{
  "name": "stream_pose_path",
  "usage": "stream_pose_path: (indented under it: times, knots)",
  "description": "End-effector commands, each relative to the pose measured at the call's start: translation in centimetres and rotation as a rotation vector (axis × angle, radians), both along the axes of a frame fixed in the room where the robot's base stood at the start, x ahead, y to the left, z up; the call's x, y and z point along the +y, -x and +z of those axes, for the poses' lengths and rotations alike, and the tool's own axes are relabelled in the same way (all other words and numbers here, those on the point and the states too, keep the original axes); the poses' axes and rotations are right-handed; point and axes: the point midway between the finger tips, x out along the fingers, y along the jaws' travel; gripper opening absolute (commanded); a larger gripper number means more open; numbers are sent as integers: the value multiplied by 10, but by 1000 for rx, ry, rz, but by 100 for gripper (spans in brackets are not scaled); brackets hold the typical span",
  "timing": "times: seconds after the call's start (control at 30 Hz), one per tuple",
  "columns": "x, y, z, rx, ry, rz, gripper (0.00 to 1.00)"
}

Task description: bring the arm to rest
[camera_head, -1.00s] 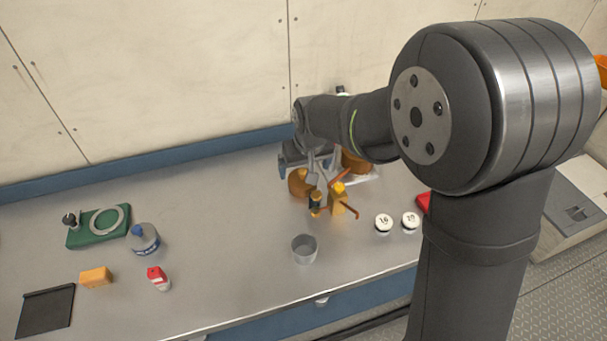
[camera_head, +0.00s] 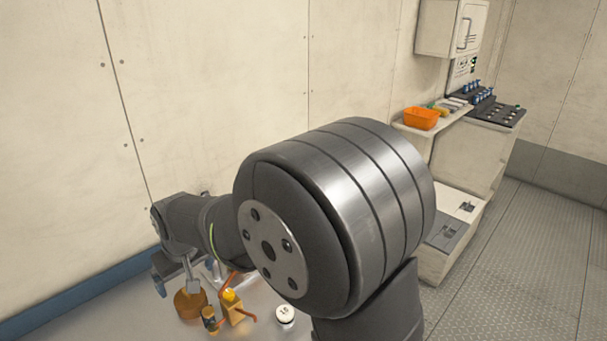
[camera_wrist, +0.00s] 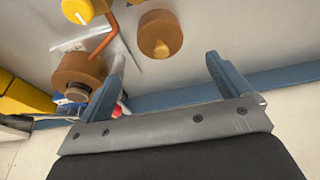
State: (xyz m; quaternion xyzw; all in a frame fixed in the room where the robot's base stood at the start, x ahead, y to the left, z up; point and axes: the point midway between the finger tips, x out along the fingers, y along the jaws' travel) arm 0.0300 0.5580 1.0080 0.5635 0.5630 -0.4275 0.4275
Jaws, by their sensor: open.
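My gripper (camera_wrist: 166,60) is open, its two blue fingers apart with nothing between them in the wrist view. Past the fingertips is a brown round part with a small knob (camera_wrist: 160,36), clear of both fingers. A second brown round part (camera_wrist: 78,72) lies behind and beside the left finger; I cannot tell whether they touch. In the head view my arm is bent over the bench, and the blue gripper (camera_head: 160,273) shows only partly at the lower left, near a brown round part (camera_head: 190,302).
A yellow-topped brass fitting (camera_head: 233,306) with reddish handles and a white-topped round piece (camera_head: 285,315) stand on the metal bench (camera_head: 130,315). The wall (camera_head: 70,150) rises close behind my arm. An orange bin (camera_head: 421,118) sits on a far counter at right. Open floor (camera_head: 530,260) lies at right.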

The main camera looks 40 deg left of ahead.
Motion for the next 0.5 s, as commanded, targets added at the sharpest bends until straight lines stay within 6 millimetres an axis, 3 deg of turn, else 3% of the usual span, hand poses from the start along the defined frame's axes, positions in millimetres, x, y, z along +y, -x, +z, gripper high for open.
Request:
stream_pose_path:
  times: [0.5]
  knots:
    - [24,0,-92,0,5,0,94]
